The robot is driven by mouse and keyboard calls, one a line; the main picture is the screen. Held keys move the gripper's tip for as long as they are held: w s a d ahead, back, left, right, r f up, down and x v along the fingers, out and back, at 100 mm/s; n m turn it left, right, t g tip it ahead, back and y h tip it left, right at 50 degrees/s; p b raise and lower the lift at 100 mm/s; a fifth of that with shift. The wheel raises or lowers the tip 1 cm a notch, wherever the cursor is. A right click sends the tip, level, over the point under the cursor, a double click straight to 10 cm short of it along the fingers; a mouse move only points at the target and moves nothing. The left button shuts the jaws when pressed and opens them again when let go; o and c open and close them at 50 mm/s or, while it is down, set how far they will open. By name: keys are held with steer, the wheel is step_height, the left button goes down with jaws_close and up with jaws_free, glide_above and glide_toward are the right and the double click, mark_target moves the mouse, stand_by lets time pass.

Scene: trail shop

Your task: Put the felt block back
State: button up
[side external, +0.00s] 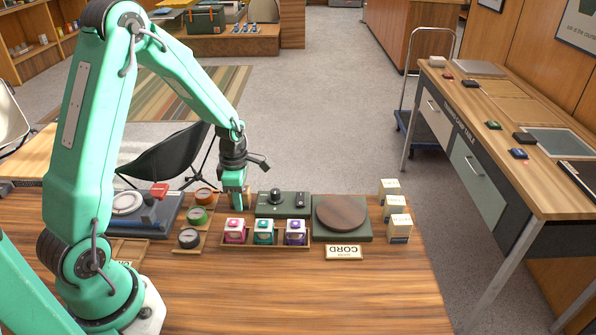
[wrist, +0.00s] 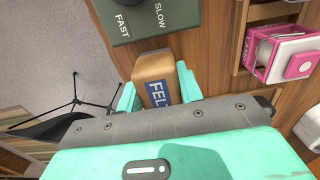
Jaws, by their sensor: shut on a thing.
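The felt block (wrist: 155,68) is a tan block with a blue label reading "FEL", the rest hidden by my gripper. It sits between the two teal fingers of my gripper (wrist: 158,92), which is shut on it. In the side view my gripper (side external: 235,203) points down at the back of the wooden bench, behind the tray of boxed spools and left of the dark green control box. Most of the block is hidden there. In the wrist view the block's far end is close to the control box marked SLOW and FAST (wrist: 145,15). I cannot tell whether the block touches the bench.
A wooden tray (side external: 266,246) holds pink, teal and purple boxed spools. Right of it are a round wooden turntable (side external: 341,213), a CORD sign (side external: 343,252) and small cartons (side external: 399,228). Left is a rack of dark, green and orange rolls (side external: 197,214). The bench front (side external: 300,295) is clear.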

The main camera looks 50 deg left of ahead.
steer(key=shift+f, duration=0.1)
steer(key=o, duration=1)
steer(key=shift+c, duration=0.2)
step_height(320, 180, up, 12)
steer(key=shift+r, duration=0.1)
stand_by(0.7)
